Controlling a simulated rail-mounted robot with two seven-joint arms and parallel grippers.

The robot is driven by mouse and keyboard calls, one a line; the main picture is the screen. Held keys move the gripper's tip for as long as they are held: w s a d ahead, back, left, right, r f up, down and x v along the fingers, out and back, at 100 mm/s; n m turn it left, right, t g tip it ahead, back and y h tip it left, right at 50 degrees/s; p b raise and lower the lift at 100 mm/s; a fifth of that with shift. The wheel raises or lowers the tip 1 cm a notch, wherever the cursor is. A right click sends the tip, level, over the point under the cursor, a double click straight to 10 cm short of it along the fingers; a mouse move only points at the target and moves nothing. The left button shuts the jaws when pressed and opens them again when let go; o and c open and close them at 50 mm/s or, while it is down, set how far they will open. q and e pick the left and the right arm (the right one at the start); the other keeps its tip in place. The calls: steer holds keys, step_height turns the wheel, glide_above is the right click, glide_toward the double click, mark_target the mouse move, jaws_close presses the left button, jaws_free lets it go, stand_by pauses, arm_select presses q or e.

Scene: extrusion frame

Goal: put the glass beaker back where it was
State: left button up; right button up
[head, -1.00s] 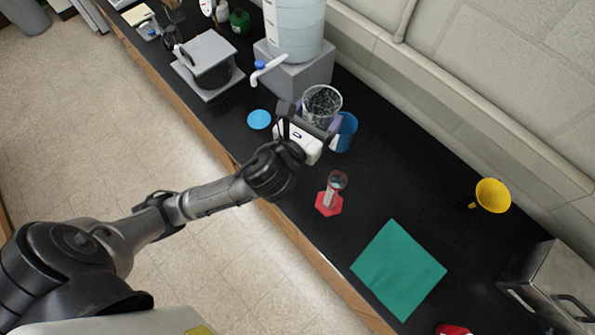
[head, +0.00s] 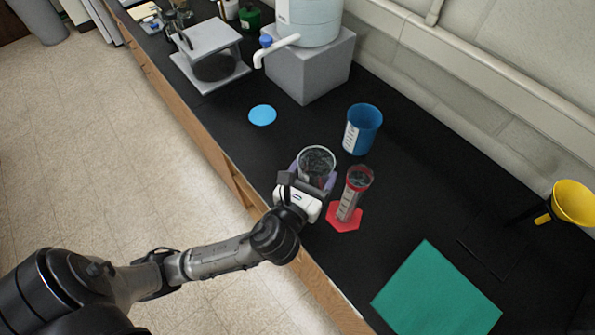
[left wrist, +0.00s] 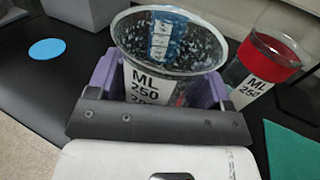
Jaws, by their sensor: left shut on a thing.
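The clear glass beaker (head: 317,163) is in my left gripper (head: 315,178), near the front edge of the black bench. The gripper's purple fingers are closed on both sides of it. The left wrist view shows the beaker (left wrist: 168,45) upright between the fingers, open mouth up, with a "ML 250" label; its base is hidden. I cannot tell whether it touches the bench. A light blue disc (head: 262,115) lies flat on the bench, farther back to the left, with nothing on it. My right gripper is out of view.
A graduated cylinder (head: 351,193) on a red base stands close to the right of the beaker. A blue cup (head: 362,130) stands behind. A green mat (head: 437,292) and a yellow funnel (head: 574,203) are to the right. A grey block (head: 310,70) carries a water tank.

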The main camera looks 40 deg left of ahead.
arm_select(q)
steer(key=w+a+f+b, duration=0.1)
steer(key=w+a+f, duration=0.1)
steer(key=a, duration=0.1)
steer(key=w+a+f, duration=0.1)
steer(key=a+f, duration=0.1)
steer(key=a, duration=0.1)
steer(key=w+a+f+b, duration=0.1)
steer(key=w+a+f, duration=0.1)
steer(key=a+f, duration=0.1)
steer(key=shift+w+a+b, duration=0.3)
steer(key=shift+a+b, duration=0.05)
steer(key=shift+a, duration=0.1)
step_height(320, 180, down, 4)
steer(key=shift+r+b, duration=0.25)
steer(key=shift+b, duration=0.5)
steer(key=shift+f, duration=0.35)
steer(key=shift+r, duration=0.1)
steer(key=o, duration=1)
steer(key=shift+c, duration=0.2)
